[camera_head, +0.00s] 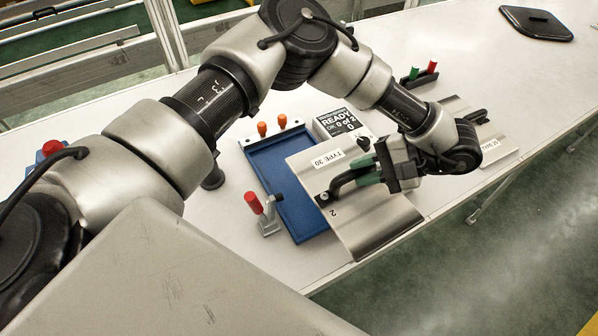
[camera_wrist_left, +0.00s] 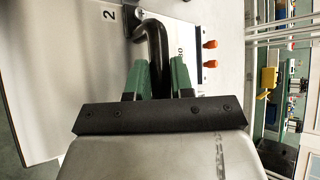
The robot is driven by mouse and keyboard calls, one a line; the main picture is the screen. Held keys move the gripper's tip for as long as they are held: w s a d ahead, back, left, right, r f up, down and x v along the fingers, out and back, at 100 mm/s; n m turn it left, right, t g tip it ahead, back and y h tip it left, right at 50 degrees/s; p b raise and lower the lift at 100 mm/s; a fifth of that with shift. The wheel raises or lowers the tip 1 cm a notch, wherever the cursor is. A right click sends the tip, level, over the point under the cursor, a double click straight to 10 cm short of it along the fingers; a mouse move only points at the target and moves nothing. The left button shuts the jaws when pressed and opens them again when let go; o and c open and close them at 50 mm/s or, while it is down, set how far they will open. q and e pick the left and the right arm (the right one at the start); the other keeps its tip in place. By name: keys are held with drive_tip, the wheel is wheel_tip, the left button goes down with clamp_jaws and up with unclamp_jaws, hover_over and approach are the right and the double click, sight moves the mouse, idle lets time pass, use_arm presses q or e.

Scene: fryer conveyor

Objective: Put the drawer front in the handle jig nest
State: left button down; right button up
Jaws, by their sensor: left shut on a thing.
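The drawer front (camera_head: 372,224) is a light metallic panel marked "TYPE 30" and "2", with a black bar handle (camera_head: 345,180). My left gripper (camera_head: 368,176) is shut on that handle. In the left wrist view the green fingers (camera_wrist_left: 158,78) stand on both sides of the black handle (camera_wrist_left: 153,42), with the panel (camera_wrist_left: 62,70) beyond. The handle jig nest (camera_head: 262,163) is a blue tray on the bench. The panel overlaps the tray's right part and hides it; I cannot tell how high it is above. My right gripper is not in view.
Two orange knobs (camera_head: 272,125) stand at the nest's back edge, and a red-handled clamp (camera_head: 262,210) at its front left. Another panel (camera_head: 507,150) lies right. A red-green button box (camera_head: 420,75) and black plate (camera_head: 536,22) are farther back.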

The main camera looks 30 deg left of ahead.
sight(308, 152)
use_arm(q)
drive_tip(key=w+a, duration=0.1)
drive_tip(key=a, duration=0.1)
drive_tip(key=shift+w+a+r, duration=0.35)
drive_tip(key=shift+a+r, duration=0.05)
drive_tip(key=a+f, duration=0.2)
drive_tip(key=a, duration=0.1)
drive_tip(key=w+a+f+p, duration=0.1)
drive_tip(key=a+f, duration=0.1)
drive_tip(key=a, duration=0.2)
drive_tip(key=a+f, duration=0.2)
drive_tip(key=a, duration=0.1)
drive_tip(key=shift+w+a+f, duration=0.15)
drive_tip(key=shift+a+f, duration=0.1)
wheel_tip(308, 152, down, 3)
drive_tip(key=shift+f+p, duration=0.1)
drive_tip(key=shift+p, duration=0.55)
drive_tip(key=shift+f, duration=0.4)
